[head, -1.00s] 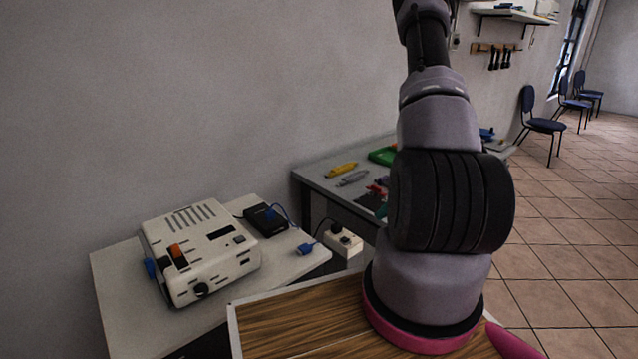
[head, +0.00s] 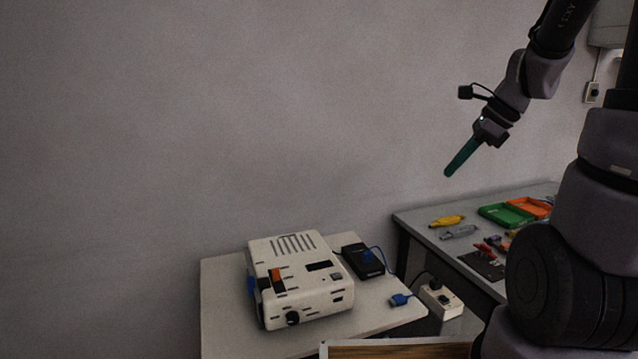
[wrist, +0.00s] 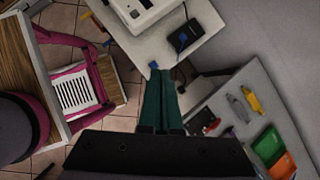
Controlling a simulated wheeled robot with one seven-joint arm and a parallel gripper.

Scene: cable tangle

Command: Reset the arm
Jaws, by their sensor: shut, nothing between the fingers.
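My gripper (head: 447,174) is in the air in front of the wall, above the left end of the grey workbench. Its teal fingers are shut together with nothing between them, and they point down and left. In the wrist view my gripper (wrist: 162,80) hangs over the gap by the small white table. My arm comes down from the upper right in the head view. A white box-shaped device (head: 300,278) stands on the white table (head: 222,300). A blue cable plug (head: 400,299) lies near that table's right edge, beside a black adapter box (head: 362,260).
A white power strip (head: 440,299) sits between the table and the grey workbench (head: 425,235). The bench holds a yellow tool (head: 447,221), a grey tool (head: 459,232), a green tray (head: 506,214) and an orange tray (head: 530,207). The air left of my gripper is clear.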

